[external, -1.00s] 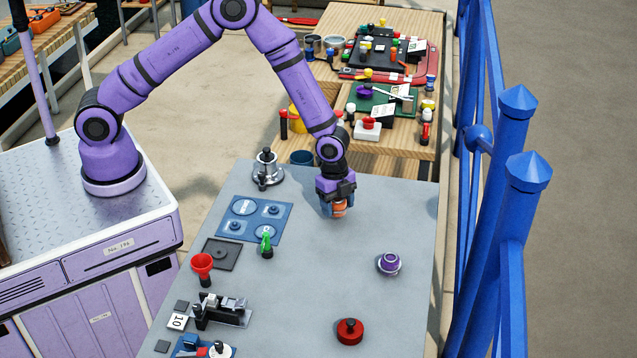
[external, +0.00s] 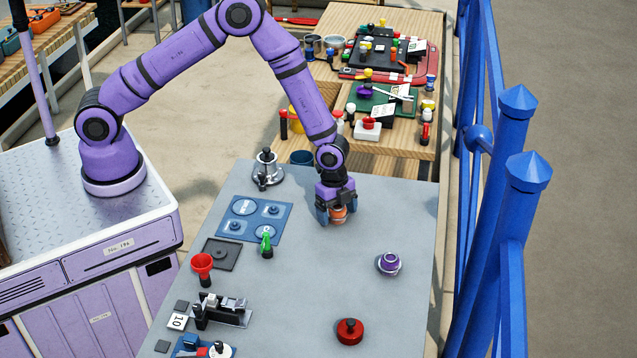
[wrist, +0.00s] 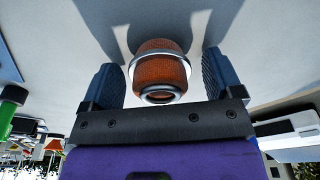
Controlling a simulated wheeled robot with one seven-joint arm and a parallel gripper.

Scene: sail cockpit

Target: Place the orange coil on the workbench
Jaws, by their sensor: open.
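The orange coil (external: 338,214) stands on the grey workbench (external: 320,285), near its far end. In the wrist view the orange coil (wrist: 158,72) has a metal ring around it and sits between the two blue fingers. My gripper (external: 337,214) points down over the coil and is open. In the wrist view my gripper (wrist: 160,82) has a visible gap between each finger and the coil. The fingers hide part of the coil in the external view.
A purple coil (external: 389,263) and a red round part (external: 350,331) stand to the right and front. A blue plate (external: 254,219), a green piece (external: 266,244) and a metal stand (external: 267,169) are to the left. The bench middle is clear. A blue railing (external: 505,200) runs along the right.

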